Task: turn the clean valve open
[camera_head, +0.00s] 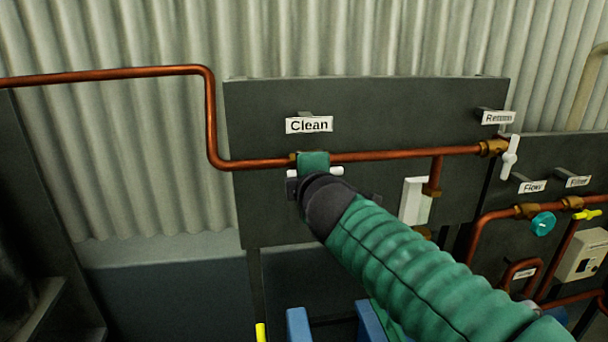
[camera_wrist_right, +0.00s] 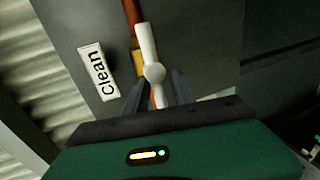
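The clean valve has a white two-armed handle (camera_wrist_right: 147,45) on a brass fitting in the copper pipe, beside the "Clean" label (camera_head: 309,125). In the head view the handle's white ends (camera_head: 336,170) show left and right of my right gripper, lying roughly along the pipe. My right gripper (camera_wrist_right: 160,82) is at the valve, its dark fingers on either side of the handle's lower part. A narrow gap with pipe colour shows between finger and handle, so it looks open around it. In the head view my gripper hides the handle's middle. My left gripper is out of view.
The copper pipe (camera_head: 400,154) runs across the dark panel (camera_head: 365,100). A white-handled valve (camera_head: 510,157) sits by the "Return" label at right. A teal knob (camera_head: 543,224) and a yellow valve (camera_head: 588,215) are farther right. Blue posts (camera_head: 298,325) stand below.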

